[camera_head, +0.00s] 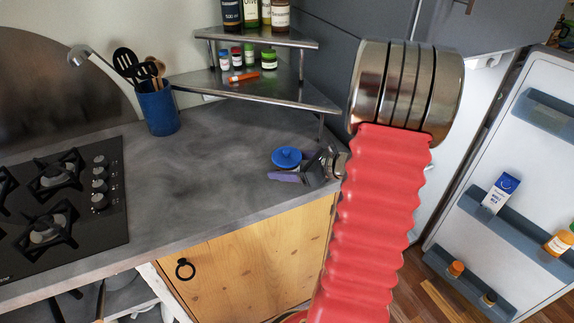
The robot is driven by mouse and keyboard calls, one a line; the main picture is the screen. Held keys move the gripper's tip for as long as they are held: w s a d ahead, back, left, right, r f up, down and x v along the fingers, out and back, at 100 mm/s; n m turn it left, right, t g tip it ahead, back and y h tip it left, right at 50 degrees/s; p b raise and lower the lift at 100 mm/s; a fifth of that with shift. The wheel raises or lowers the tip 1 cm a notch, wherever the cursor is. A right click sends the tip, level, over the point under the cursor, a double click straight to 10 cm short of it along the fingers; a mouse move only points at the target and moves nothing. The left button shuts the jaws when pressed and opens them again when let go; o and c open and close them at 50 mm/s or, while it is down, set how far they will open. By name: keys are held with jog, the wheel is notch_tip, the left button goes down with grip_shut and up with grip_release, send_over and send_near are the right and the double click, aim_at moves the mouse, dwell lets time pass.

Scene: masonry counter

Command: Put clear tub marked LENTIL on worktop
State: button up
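A small round tub with a blue lid (286,156) is at the back right of the grey worktop (222,200), near the corner shelf. Its body is mostly hidden, and I read no LENTIL label on it. My gripper (290,170) is right beside it, low over the worktop. One finger with a purple pad lies in front of the tub. The other finger is not clearly seen, so I cannot tell whether the gripper holds the tub or is only next to it.
A two-tier metal corner shelf (315,98) stands behind, with bottles above and small jars below. A blue utensil pot (157,112) is at the back left. A black gas hob (65,205) fills the left. An open fridge door (515,170) is at right. The worktop's middle is clear.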

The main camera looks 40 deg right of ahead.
jog(key=shift+o, duration=1)
jog(key=shift+s+r, duration=0.15)
jog(key=shift+r, duration=0.05)
jog(key=v, duration=1.1)
jog(key=shift+s+d, duration=0.2)
jog(key=shift+s, duration=0.1)
